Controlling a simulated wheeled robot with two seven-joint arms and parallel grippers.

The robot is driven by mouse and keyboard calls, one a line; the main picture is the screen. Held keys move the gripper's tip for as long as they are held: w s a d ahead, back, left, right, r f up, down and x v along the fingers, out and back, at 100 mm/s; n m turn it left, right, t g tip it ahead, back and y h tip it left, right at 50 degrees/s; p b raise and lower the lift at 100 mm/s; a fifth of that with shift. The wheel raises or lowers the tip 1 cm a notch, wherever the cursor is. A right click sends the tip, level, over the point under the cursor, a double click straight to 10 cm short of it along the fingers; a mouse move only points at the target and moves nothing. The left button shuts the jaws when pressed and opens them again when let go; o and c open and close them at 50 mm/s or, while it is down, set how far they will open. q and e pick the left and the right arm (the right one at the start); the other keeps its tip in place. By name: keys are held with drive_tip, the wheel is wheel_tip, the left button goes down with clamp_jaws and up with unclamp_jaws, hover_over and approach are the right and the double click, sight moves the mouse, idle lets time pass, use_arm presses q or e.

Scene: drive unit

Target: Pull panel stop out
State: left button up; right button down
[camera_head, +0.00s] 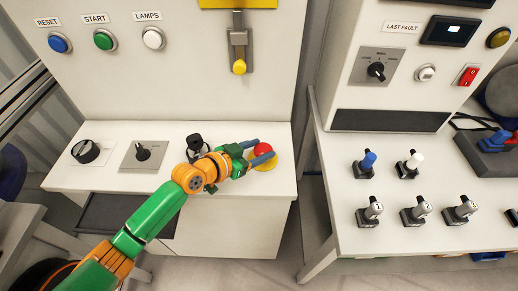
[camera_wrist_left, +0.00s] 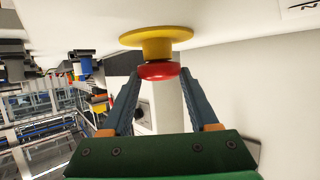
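The panel stop is a red mushroom button (camera_head: 263,148) on a round yellow base (camera_head: 269,164), at the right end of the white desk panel. In the left wrist view the red button (camera_wrist_left: 158,72) and the yellow base (camera_wrist_left: 156,43) are at top centre. My left gripper (camera_head: 258,152) is at the button, its two blue-grey fingers on either side of the red head. In the wrist view the fingertips (camera_wrist_left: 161,74) stand slightly wider than the head. I cannot tell whether either finger touches it. My right gripper is in neither view.
A black joystick (camera_head: 196,143) stands just left of my left gripper. A rotary switch (camera_head: 142,152) and a black knob (camera_head: 86,151) are further left. A yellow-tipped lever (camera_head: 239,66) hangs on the upright panel above. A second console with several levers stands right, across a gap.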

use_arm(q)
clamp_jaws()
drive_tip(key=shift+w+r+p, duration=0.1)
drive_tip(key=shift+r+p, duration=0.6)
drive_tip(key=shift+r, duration=0.1)
drive_tip(key=o, duration=0.8)
unclamp_jaws()
drive_tip(key=shift+d, duration=0.1)
drive_tip(key=b+v, duration=0.1)
drive_tip(key=v, duration=0.5)
drive_tip(key=shift+s+a, duration=0.3)
drive_tip(key=shift+s+a+r, duration=0.15)
drive_tip(key=shift+s+r, duration=0.05)
